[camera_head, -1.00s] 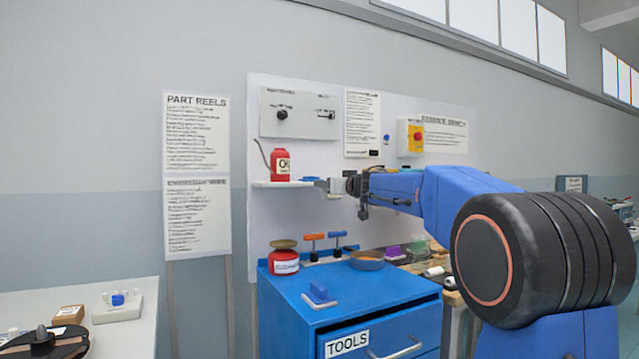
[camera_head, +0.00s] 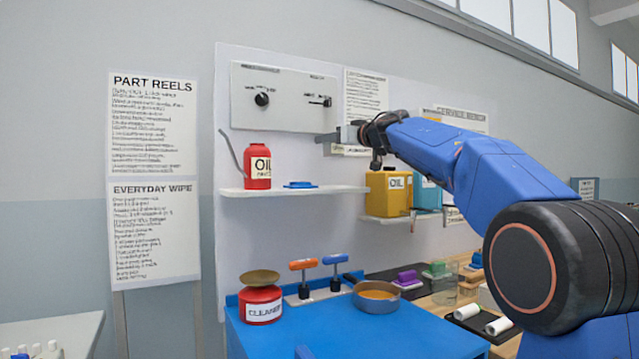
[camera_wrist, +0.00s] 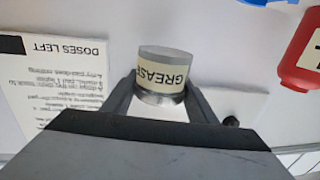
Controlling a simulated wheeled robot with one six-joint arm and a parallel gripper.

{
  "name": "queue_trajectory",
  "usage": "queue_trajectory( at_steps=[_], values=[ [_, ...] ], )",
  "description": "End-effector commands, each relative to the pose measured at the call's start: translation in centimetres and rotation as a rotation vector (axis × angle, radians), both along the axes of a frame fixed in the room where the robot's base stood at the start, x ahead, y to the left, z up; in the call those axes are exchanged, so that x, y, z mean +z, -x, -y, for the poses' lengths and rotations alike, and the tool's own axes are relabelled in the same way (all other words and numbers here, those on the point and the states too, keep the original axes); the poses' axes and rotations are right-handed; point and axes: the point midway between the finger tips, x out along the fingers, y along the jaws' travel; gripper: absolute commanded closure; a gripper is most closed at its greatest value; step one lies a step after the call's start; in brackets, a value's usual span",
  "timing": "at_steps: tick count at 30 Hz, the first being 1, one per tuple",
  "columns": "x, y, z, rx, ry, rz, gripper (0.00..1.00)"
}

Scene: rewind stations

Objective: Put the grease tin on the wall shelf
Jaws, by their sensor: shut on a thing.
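The grease tin (camera_wrist: 163,75), a small pale cylinder labelled GREASE, is between the two fingers of my gripper (camera_wrist: 160,97) in the wrist view. My gripper (camera_head: 338,137) is shut on it. I cannot make out the tin in the head view. The white wall shelf (camera_head: 338,190) holds a red oil can at its left and a flat blue piece in its middle. Its right part is bare. My gripper is at a height above this shelf, near its right end in the picture, apart from its surface.
The red oil can (camera_head: 258,167) has a long spout and stands beside the flat blue piece (camera_head: 300,185). A lower shelf (camera_head: 385,219) at right holds a yellow oil container (camera_head: 388,193). A grey switch panel (camera_head: 284,97) is above. The blue cabinet (camera_head: 330,330) below carries several tools.

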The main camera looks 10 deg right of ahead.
Motion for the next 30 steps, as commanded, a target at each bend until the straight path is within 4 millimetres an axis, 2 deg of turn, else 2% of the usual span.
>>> queue_trajectory(
  at_steps=[6,14,21,30],
  values=[
    [-3.6,0.0,0.0,0.0,-0.003,-0.003,0.8],
    [-5.7,0.1,0.0,0.0,-0.001,-0.002,0.8],
    [-8.8,0.0,0.0,-0.001,-0.002,-0.002,0.8],
    [-9.1,0.0,0.0,-0.001,-0.001,0.0,0.8]
  ],
)
